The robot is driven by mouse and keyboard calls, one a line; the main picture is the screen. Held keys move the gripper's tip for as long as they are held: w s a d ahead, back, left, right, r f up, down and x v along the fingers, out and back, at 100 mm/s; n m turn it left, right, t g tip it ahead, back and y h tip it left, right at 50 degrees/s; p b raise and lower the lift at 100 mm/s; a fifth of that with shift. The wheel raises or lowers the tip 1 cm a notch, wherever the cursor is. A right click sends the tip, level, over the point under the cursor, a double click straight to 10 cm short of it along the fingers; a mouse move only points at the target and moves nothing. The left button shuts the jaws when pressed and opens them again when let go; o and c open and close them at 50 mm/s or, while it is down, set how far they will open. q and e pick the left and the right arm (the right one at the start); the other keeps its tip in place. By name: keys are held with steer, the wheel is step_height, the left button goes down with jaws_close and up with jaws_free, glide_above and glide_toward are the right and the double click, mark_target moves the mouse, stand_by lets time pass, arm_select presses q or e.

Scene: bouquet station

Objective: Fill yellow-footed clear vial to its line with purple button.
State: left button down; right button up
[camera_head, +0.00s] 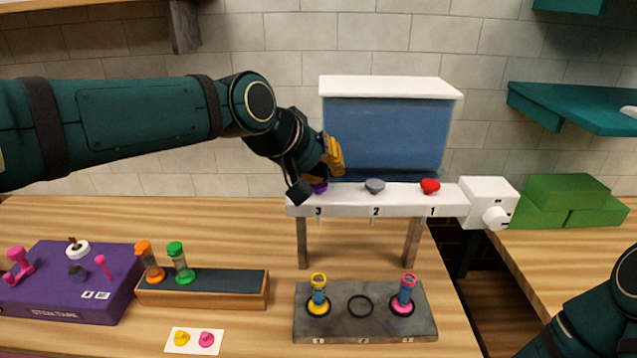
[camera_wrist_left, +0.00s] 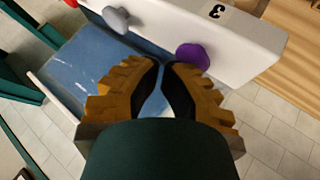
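The yellow-footed vial (camera_head: 319,296) stands upright in the left ring of the grey slate base, below the number 3 end of the dispenser. Its body looks bluish; its line and fill level are too small to tell. The purple button (camera_head: 321,187) is on the white dispenser bar above the 3, partly hidden by my left gripper (camera_head: 309,188). In the left wrist view the purple button (camera_wrist_left: 192,56) is just beyond the fingertips of my left gripper (camera_wrist_left: 163,65). The tips are together, with nothing seen between them. My right gripper is out of view.
A grey button (camera_head: 375,186) and red button (camera_head: 430,186) share the bar, under a blue tank (camera_head: 386,134). A pink-footed vial (camera_head: 405,294) stands in the right ring; the middle ring (camera_head: 360,306) is empty. A wooden rack (camera_head: 202,296) and purple box (camera_head: 72,296) are left.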

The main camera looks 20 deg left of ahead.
mark_target(325, 184)
arm_select(q)
steer(key=shift+f, duration=0.3)
steer(key=shift+r, duration=0.2)
stand_by(0.3)
steer(key=shift+r+p, duration=0.65)
steer(key=shift+r, duration=0.2)
steer(key=shift+r, duration=0.1)
step_height(325, 184, up, 5)
steer(key=p, duration=0.4)
stand_by(2.4)
